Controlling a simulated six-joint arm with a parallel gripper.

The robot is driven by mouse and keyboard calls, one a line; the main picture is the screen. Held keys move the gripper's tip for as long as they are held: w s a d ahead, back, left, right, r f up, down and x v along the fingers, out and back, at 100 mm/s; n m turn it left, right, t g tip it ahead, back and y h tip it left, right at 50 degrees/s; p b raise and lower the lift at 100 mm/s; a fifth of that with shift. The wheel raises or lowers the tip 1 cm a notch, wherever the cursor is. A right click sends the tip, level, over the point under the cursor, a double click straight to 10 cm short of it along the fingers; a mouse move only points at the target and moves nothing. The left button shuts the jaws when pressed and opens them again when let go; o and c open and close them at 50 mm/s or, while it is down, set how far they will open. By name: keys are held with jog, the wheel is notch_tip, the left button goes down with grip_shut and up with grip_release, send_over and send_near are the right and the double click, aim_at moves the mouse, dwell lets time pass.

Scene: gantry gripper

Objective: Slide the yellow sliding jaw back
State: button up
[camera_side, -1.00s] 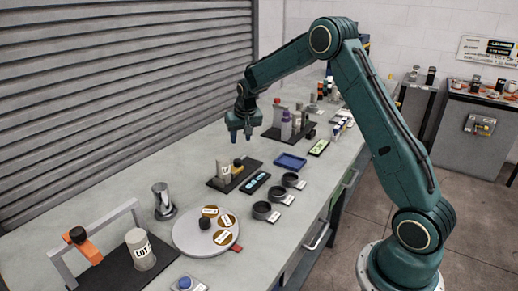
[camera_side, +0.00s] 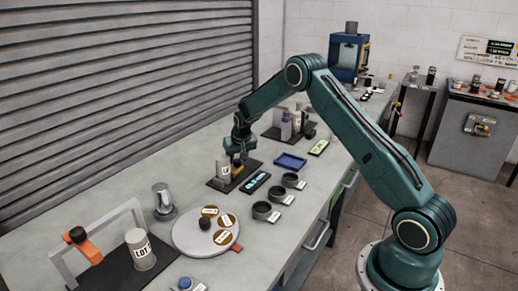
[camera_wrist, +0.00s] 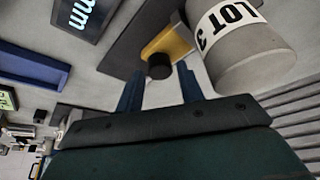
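The yellow sliding jaw (camera_side: 238,170) sits on a dark base plate (camera_side: 218,187), beside a grey cylinder (camera_side: 223,170). In the wrist view the yellow jaw (camera_wrist: 172,44) carries a black round knob (camera_wrist: 160,66), and the cylinder (camera_wrist: 250,50) reads "LOT 3". My gripper (camera_side: 238,158) is directly over the jaw in the side view and partly hides it. In the wrist view its two blue fingers (camera_wrist: 160,75) are apart, with the knob showing between their tips. I cannot tell whether either finger touches the knob.
A blue tray (camera_side: 290,162) and black round cups (camera_side: 262,210) are further right. Bottles (camera_side: 286,125) stand behind. A round turntable (camera_side: 190,240) and a metal jug (camera_side: 162,197) are nearer the camera.

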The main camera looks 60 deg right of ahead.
jog(key=shift+w+d+f, duration=0.1)
jog(key=shift+w+f, duration=0.05)
jog(key=shift+f, duration=0.25)
grip_shut()
jog(key=shift+d, duration=2.1)
grip_release()
jog(key=shift+d, duration=0.1)
jog(key=shift+r, duration=0.1)
